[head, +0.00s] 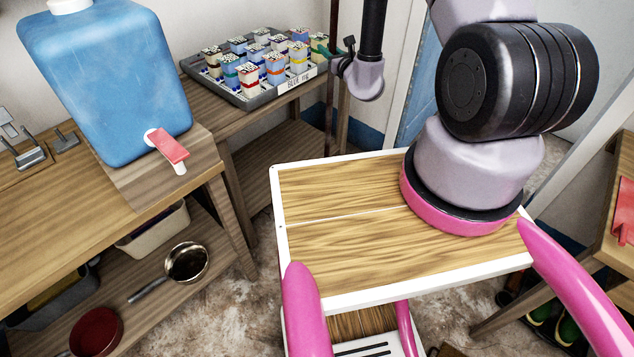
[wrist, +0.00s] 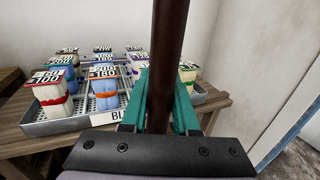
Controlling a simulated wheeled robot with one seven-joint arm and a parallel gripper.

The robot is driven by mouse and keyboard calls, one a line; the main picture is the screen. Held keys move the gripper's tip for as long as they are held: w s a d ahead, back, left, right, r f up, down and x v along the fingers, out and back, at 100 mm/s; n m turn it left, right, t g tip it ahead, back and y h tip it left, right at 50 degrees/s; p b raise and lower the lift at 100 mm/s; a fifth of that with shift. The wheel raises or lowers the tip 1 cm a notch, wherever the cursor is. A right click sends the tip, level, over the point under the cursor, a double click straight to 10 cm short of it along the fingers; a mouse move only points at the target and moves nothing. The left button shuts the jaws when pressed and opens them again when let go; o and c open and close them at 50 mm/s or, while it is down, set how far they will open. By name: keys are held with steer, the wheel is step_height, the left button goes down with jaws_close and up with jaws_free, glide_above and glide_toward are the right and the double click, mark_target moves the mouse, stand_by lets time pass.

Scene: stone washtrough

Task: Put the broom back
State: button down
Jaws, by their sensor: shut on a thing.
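The broom shows only as its dark brown handle (wrist: 166,45), which runs upright through the wrist view from the top edge down between my fingers. My gripper (wrist: 162,88) has teal fingers, one on each side of the handle, and is shut on it. In the head view a thin upright stretch of the handle (head: 332,105) shows beside my wrist, in front of the wall. The gripper (head: 332,52) is small and partly hidden there. The broom's head is not visible in either view, and no holder for it can be made out.
A grey tray (head: 244,97) of labelled bundles stands on a wooden table close behind the handle. A blue water container (head: 100,75) with a red tap is on the left bench. A pan (head: 187,262) lies on the lower shelf. A doorway opens at right.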

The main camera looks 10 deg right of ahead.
mark_target(329, 109)
steer(key=w+a+f+n+y, duration=0.1)
steer(key=w+a+f, duration=0.1)
steer(key=f, duration=0.5)
steer(key=w+a+f+y, duration=0.1)
steer(key=f, duration=0.6)
steer(key=shift+w+a+f+n+g, duration=0.3)
steer(key=shift+w+a+n+g, duration=0.05)
steer(key=shift+a+n+g, duration=0.05)
steer(key=shift+f, duration=0.15)
steer(key=c, duration=0.7)
jaws_free()
steer(key=v, duration=1.2)
steer(key=shift+d, duration=0.15)
